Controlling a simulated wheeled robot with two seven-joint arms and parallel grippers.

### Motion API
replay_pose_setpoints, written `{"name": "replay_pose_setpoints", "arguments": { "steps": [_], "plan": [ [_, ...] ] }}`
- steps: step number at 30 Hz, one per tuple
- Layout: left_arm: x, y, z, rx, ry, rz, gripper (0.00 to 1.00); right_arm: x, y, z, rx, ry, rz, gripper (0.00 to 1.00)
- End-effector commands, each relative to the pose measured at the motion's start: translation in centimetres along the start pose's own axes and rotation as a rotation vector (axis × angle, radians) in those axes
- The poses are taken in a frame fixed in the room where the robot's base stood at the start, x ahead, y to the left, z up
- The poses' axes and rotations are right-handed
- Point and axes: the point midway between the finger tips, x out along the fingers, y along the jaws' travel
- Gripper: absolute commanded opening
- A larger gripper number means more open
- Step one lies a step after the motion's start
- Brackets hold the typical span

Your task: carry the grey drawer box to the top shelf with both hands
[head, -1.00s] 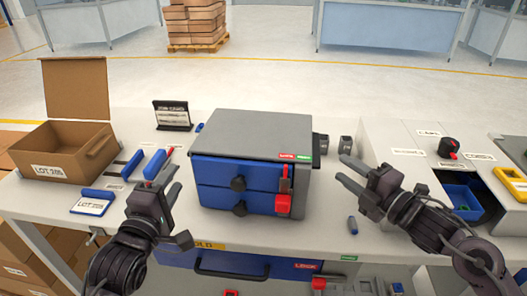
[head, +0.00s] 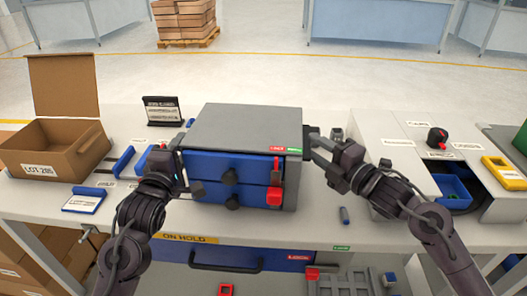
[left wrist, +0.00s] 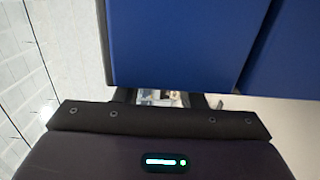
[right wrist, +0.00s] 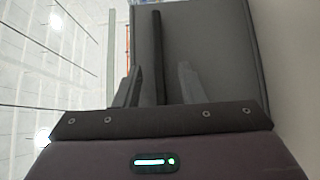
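The grey drawer box (head: 245,125) stands on the bench, with two blue drawers in its front and a red latch (head: 274,196) at the front right. My left gripper (head: 184,168) is at the box's left front edge, its fingers apart. In the left wrist view, the blue drawer fronts (left wrist: 180,40) fill much of the picture and hide most of the fingers. My right gripper (head: 318,150) is at the box's right side. In the right wrist view, its open fingers stand either side of a dark bar handle (right wrist: 158,55), with gaps visible. The top shelf is not identifiable.
An open cardboard box (head: 55,145) and a blue-edged label card (head: 84,200) are at left. A black sign (head: 162,110) stands behind. At right are a grey unit with a blue bin (head: 452,192) and a yellow frame (head: 503,172).

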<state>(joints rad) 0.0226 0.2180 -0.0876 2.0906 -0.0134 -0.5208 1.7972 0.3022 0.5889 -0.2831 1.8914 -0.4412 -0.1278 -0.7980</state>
Motion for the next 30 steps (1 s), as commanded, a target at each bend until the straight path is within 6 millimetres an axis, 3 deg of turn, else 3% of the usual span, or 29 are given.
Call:
{"name": "replay_pose_setpoints", "arguments": {
  "steps": [6, 16, 24, 30],
  "plan": [
    [1.7, 0.1, 0.0, 0.001, 0.000, 0.001, 0.36, 1.1, 0.0, 0.0, 0.001, 0.001, -0.001, 0.36],
    [1.9, 0.0, 0.0, 0.001, 0.000, 0.000, 0.36, 1.2, 0.0, -0.1, 0.000, 0.001, -0.001, 0.36],
    [1.9, 0.0, 0.0, 0.001, 0.000, 0.000, 0.01, 1.2, 0.0, 0.0, 0.000, 0.001, -0.001, 0.01],
    [1.9, 0.0, 0.0, 0.000, 0.000, -0.001, 0.00, 1.2, 0.0, 0.0, 0.000, 0.001, -0.001, 0.00]
  ]
}}
